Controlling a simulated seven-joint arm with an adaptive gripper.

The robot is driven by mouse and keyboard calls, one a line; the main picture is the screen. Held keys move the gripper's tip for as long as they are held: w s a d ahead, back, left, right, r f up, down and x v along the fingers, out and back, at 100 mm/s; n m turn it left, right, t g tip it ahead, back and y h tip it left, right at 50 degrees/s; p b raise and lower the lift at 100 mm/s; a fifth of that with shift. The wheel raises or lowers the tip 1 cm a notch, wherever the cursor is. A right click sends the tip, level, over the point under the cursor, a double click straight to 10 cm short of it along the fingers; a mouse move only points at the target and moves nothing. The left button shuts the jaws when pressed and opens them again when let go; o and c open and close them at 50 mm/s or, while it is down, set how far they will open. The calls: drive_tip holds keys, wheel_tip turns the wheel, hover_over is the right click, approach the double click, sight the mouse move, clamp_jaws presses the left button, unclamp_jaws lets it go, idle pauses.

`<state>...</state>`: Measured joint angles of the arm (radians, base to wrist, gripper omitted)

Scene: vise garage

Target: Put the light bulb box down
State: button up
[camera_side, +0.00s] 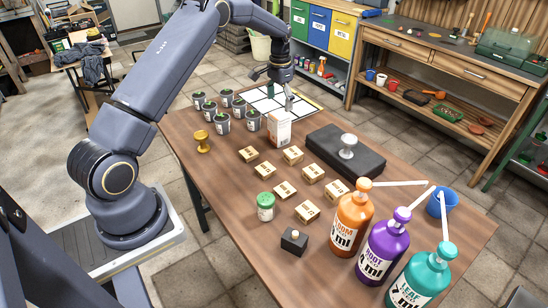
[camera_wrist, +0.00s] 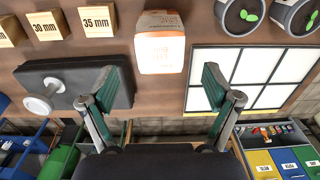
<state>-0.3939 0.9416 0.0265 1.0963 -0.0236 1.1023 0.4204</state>
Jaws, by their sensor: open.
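The light bulb box (camera_side: 279,130), white with an orange top edge and print, stands upright on the wooden table near the corner of the white gridded panel. It also shows in the wrist view (camera_wrist: 160,45), ahead of the gap between my fingers. My gripper (camera_side: 281,92) is above the far end of the table, behind the box in the side view. Its two green-padded fingers are spread wide and empty in the wrist view (camera_wrist: 160,88). They appear apart from the box.
The gridded panel (camera_side: 268,99) lies beside the box. Several dark pots (camera_side: 222,122) stand to its left. A black case (camera_side: 370,160) with a white knob lies to its right. Several small marked blocks (camera_side: 285,190) and three pump bottles (camera_side: 383,248) occupy the near table.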

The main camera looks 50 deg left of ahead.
wheel_tip(320, 180, up, 2)
drive_tip(key=shift+r, duration=0.2)
drive_tip(key=s+d+r+t, duration=0.2)
drive_tip(key=s+d+r, duration=0.55)
drive_tip(key=r, duration=0.25)
drive_tip(key=s+d+r+t, duration=0.1)
drive_tip(key=s+d+r, duration=0.65)
drive_tip(key=r, duration=0.25)
drive_tip(key=s+d+f+t, duration=0.1)
drive_tip(key=s+d, duration=0.2)
drive_tip(key=s, duration=0.5)
drive_tip(key=s+d+f+t, duration=0.1)
drive_tip(key=s+d, duration=0.3)
drive_tip(key=s, duration=0.4)
drive_tip(key=shift+f+t, duration=0.3)
drive_tip(key=shift+f, duration=0.1)
